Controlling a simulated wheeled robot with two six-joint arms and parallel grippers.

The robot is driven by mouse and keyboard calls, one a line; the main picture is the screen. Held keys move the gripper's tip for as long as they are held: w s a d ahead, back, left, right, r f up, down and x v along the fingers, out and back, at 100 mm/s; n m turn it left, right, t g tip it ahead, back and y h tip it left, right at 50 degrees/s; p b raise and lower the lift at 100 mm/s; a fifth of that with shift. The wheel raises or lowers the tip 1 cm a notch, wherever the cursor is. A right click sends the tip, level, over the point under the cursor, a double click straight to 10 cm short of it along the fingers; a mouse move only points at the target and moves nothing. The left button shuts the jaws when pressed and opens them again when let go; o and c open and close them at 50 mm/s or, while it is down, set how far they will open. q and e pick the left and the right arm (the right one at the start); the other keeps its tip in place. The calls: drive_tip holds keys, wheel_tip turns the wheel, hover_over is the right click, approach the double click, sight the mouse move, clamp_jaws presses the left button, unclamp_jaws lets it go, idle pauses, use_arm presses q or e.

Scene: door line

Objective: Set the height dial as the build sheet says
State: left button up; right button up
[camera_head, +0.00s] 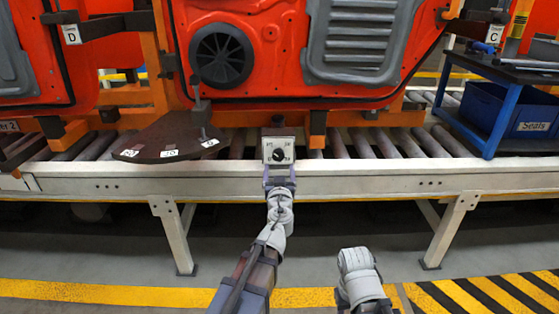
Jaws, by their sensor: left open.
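The height dial (279,155) is a small black round knob on a pale square panel (268,143) at the front edge of the conveyor. Small marks surround the knob, too small to read. My left gripper (279,174) is open just below the knob, in front of the panel's lower edge. I cannot tell whether its fingers touch the panel. My right arm (357,275) shows at the lower right, with its gripper hidden from view. I cannot make out a build sheet.
Orange door panels (276,60) stand behind the dial. A dark plate (165,134) with white labels and an upright post (198,110) lies to the left. The conveyor rail (400,182) runs across.

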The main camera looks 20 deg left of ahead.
sight(279, 158)
use_arm(q)
drive_tip(key=x, duration=0.7)
clamp_jaws()
idle(0.6)
